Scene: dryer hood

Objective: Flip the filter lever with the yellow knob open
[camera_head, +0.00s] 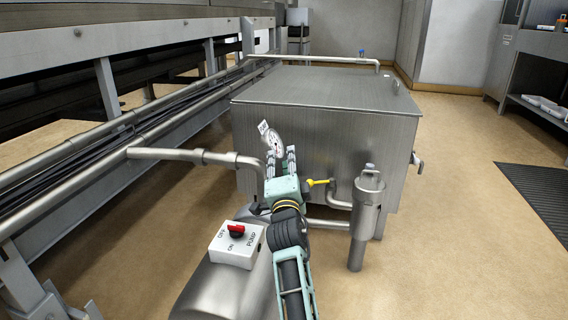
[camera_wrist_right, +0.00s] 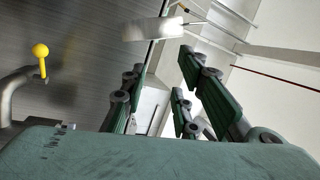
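The yellow knob and its lever (camera_head: 318,182) stand on a pipe at the front of the steel tank, just right of my right gripper in the head view. The yellow knob (camera_wrist_right: 40,50) also shows at the left of the right wrist view, on a short stem, outside the fingers. The steel filter cylinder (camera_head: 366,210) stands upright to the right of the lever. My right gripper (camera_head: 281,155) points up and away, fingers spread with nothing between them. Its fingers also show apart in the right wrist view (camera_wrist_right: 165,90). My left gripper is out of view.
The big steel tank (camera_head: 330,92) fills the middle. A white pump box (camera_head: 236,245) with a red switch is at lower left. Pipes (camera_head: 180,154) run along the left. Open floor (camera_head: 465,220) lies right.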

